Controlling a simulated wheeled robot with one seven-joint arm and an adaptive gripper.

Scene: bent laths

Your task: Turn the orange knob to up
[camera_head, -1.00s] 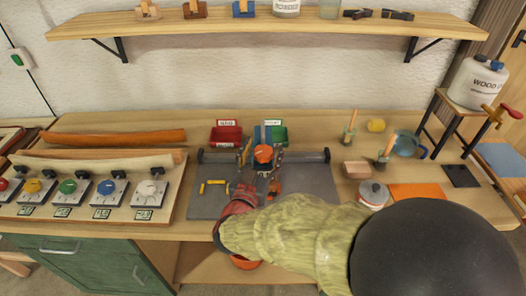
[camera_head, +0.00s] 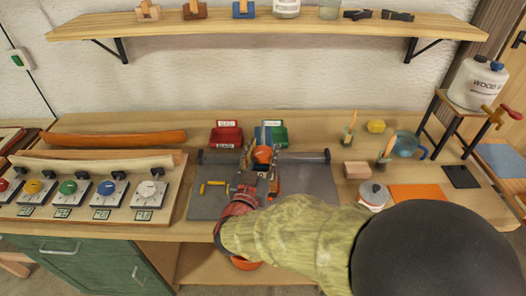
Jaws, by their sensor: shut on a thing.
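A panel of coloured dials (camera_head: 180,205) lies at the left of the bench. Its second dial from the left has a yellow-orange knob (camera_head: 33,187), the nearest to orange there; its pointing direction is too small to read. My gripper (camera_head: 262,160) is far to the right of that panel, over the grey mat. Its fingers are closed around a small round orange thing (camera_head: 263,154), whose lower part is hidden. I cannot tell whether it stands on the mat or is held above it.
Red (camera_head: 226,136) and green (camera_head: 278,136) bins stand behind my gripper. A dark roller (camera_head: 304,157) lies along the mat's back edge. A yellow tool (camera_head: 213,186) lies on the mat (camera_head: 310,185). A lidded pot (camera_head: 373,194), a wooden block (camera_head: 357,170) and a blue mug (camera_head: 408,145) stand right.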

